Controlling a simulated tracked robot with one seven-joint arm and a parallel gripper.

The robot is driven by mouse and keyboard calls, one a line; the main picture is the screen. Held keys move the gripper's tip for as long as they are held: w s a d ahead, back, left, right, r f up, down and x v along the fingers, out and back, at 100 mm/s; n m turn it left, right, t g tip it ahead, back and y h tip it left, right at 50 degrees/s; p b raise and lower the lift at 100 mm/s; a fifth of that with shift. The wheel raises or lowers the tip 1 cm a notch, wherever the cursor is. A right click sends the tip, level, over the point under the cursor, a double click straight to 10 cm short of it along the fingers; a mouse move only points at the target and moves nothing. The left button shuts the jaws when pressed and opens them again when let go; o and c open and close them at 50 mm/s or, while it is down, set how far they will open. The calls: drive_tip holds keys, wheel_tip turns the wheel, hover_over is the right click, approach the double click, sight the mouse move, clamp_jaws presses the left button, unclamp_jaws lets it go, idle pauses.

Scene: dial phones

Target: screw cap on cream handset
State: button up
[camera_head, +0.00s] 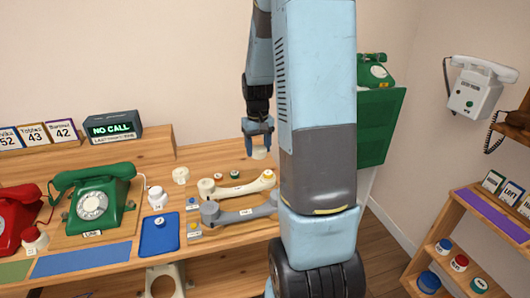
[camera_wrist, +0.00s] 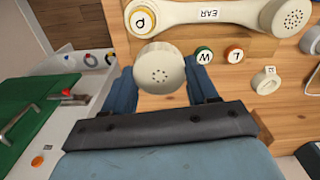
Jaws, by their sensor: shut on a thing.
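My gripper (camera_head: 258,136) is shut on a cream perforated cap (camera_head: 259,153). The cap (camera_wrist: 160,68) sits between my blue fingertips in the wrist view, its holed face toward the camera. The cream handset (camera_head: 238,189) lies on the wooden bench below and in front of my gripper. In the wrist view the handset (camera_wrist: 205,13) runs along the top, with an "EAR" label on its grip. Its near-left end there shows a yellow disc marked "P" (camera_wrist: 141,20). Its other end bears a perforated cap (camera_wrist: 290,15). The held cap appears apart from the handset.
A grey handset (camera_head: 240,210) lies before the cream one. Small discs marked "W" (camera_wrist: 204,55) and "L" (camera_wrist: 234,55) and a cream ring (camera_wrist: 266,80) rest on the bench. A green phone (camera_head: 100,200) and blue tray (camera_head: 160,234) stand left. A green cabinet (camera_head: 380,125) stands right.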

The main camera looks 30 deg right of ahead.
sight(268, 172)
drive_tip(key=s, duration=0.1)
drive_tip(key=s+d, duration=0.1)
drive_tip(key=s, duration=0.1)
drive_tip(key=shift+s, duration=0.1)
drive_tip(key=shift+s+d+f, duration=0.1)
drive_tip(key=shift+s+f, duration=0.05)
drive_tip(key=shift+s, duration=0.2)
drive_tip(key=shift+f, duration=2.65)
drive_tip(key=shift+s, duration=0.1)
drive_tip(key=shift+f, duration=0.65)
drive_tip(key=o, duration=1)
